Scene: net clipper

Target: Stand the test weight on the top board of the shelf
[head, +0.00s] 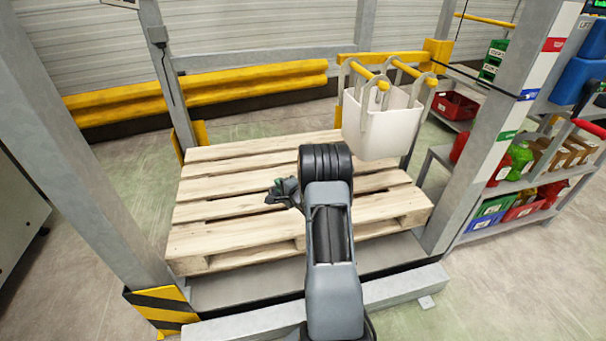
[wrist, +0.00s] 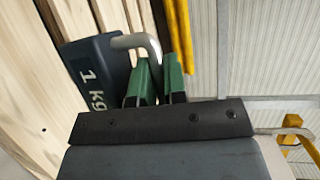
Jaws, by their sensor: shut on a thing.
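The test weight (wrist: 92,72) is a dark block marked "1 kg" with a pale metal handle (wrist: 143,45), seen in the wrist view. My gripper (wrist: 160,68) has green fingers shut on that handle. The weight hangs beside the fingers, with pallet slats behind it. In the head view my gripper (head: 282,190) is over the wooden pallet, left of my arm; the weight cannot be clearly made out there. The shelf (head: 535,180) stands at the right edge of the head view, and its top board is partly cut off by the frame.
The wooden pallet (head: 235,236) lies inside a grey frame with posts (head: 85,140) on both sides. A white bin (head: 382,125) with yellow-topped handles hangs at the pallet's back right. Blue jugs (head: 580,80) and several coloured bins (head: 520,205) fill much of the shelf. Yellow rails run behind.

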